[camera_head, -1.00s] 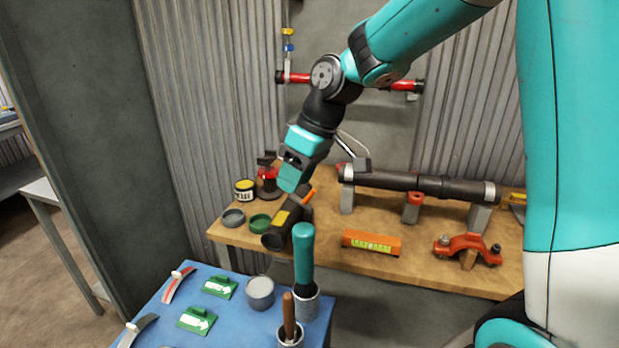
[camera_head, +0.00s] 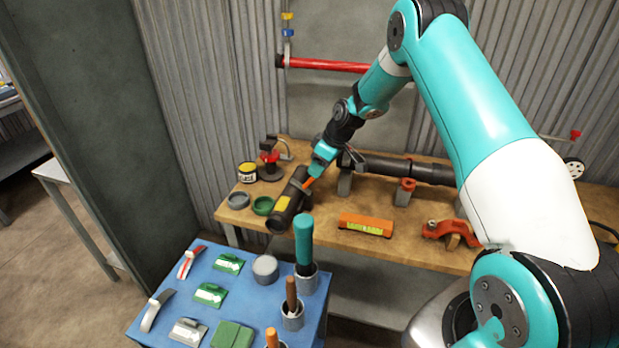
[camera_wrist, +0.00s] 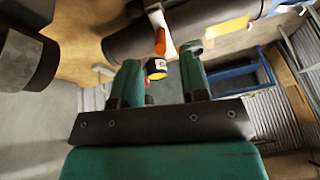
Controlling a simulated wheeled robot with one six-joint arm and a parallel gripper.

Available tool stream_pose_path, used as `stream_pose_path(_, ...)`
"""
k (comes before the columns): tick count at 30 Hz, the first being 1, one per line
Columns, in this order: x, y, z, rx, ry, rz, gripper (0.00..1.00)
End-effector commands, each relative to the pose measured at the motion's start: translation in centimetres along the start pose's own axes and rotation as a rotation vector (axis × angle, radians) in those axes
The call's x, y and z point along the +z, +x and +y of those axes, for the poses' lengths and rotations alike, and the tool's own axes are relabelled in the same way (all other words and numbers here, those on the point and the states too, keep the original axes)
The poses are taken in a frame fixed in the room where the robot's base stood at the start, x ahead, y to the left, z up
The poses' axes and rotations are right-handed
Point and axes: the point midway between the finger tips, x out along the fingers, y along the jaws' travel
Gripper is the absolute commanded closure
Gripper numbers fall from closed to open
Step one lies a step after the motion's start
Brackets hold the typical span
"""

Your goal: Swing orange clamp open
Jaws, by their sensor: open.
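A small orange clamp lever (camera_head: 308,183) sits at a dark cylinder with a yellow label (camera_head: 283,203) at the bench's left front. In the wrist view the orange lever (camera_wrist: 160,41) stands beside a pale metal strip, just beyond my fingertips, with the dark cylinder (camera_wrist: 165,33) behind it. My gripper (camera_head: 312,178) reaches down to it from above. In the wrist view my gripper (camera_wrist: 162,66) is open, its two teal fingers apart with nothing held between them. Whether a finger touches the lever cannot be told. The head view hides part of the lever behind the gripper.
A long dark pipe (camera_head: 385,166) rests on supports behind. An orange level (camera_head: 365,224) and a red-orange coupling (camera_head: 451,232) lie to the right. A green ring (camera_head: 263,205) and yellow tin (camera_head: 247,172) are left. A blue table (camera_head: 240,300) with tools stands in front.

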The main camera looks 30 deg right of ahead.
Motion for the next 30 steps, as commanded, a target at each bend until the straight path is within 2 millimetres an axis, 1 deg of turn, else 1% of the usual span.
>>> stream_pose_path(3,-0.1,2.5,-0.2,-0.004,-0.001,-0.002,0.60)
stream_pose_path(6,0.0,4.3,-0.2,-0.002,0.000,-0.002,0.60)
stream_pose_path(10,-0.1,5.9,-0.1,-0.001,0.000,-0.001,0.60)
stream_pose_path(15,0.0,6.9,-0.1,0.000,0.000,0.000,0.60)
stream_pose_path(23,0.0,7.0,0.0,0.000,0.000,0.000,0.60)
stream_pose_path(24,0.0,7.0,0.0,0.000,0.000,0.000,0.69)
stream_pose_path(26,0.0,7.0,-0.1,0.000,0.000,0.000,0.83)
stream_pose_path(27,0.0,7.0,-0.1,0.000,0.000,0.000,0.92)
stream_pose_path(28,0.0,7.0,-0.1,0.000,0.000,0.000,0.99)
stream_pose_path(30,0.0,7.0,0.0,0.000,0.000,0.000,1.00)
